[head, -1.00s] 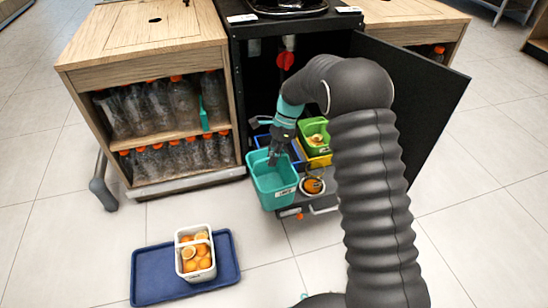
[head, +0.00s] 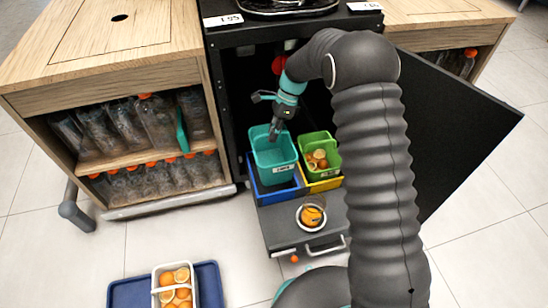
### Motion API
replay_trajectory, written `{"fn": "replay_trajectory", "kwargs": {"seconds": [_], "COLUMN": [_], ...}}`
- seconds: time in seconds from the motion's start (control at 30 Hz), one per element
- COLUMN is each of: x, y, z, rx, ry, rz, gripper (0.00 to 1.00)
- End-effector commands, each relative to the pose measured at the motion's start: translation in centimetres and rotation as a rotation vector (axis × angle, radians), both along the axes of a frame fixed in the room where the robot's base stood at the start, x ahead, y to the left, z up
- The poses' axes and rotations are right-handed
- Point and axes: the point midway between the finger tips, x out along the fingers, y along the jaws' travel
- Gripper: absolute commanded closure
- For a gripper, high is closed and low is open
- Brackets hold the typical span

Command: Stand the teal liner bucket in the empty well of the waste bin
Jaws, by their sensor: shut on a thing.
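The teal liner bucket (head: 276,176) is upright over the blue well (head: 262,193) of the waste bin, inside the open black cabinet. The blue rim shows around its lower part; I cannot tell whether its base is down in the well or just above it. My gripper (head: 274,135) is shut on the bucket's rim, reaching down from above. The green bucket (head: 331,172), with orange pieces inside, stands to the right in the yellow well (head: 322,186).
The grey drawer front (head: 285,226) carries a white bowl of orange (head: 311,216). The black door (head: 460,125) stands open at right. A wooden bottle shelf (head: 190,70) is close at left. A blue tray (head: 208,285) with a white orange basket (head: 175,284) lies on the floor.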

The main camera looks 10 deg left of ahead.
Motion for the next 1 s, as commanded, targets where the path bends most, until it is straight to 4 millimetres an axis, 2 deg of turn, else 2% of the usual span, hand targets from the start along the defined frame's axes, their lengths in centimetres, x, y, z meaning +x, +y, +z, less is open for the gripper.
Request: {"fn": "replay_trajectory", "kwargs": {"seconds": [0.2,0.43,0.6,1.0], "x": [0.0,0.1,0.1,0.1], "y": [-0.1,-0.2,-0.3,-0.3], "z": [-3.9,-5.9,-8.1,-8.8], "rx": [0.0,0.0,0.0,0.0], "ry": [0.003,0.001,0.001,0.0], "rz": [-0.001,-0.004,-0.004,-0.005], "gripper": [1.0,1.0,1.0,1.0]}}
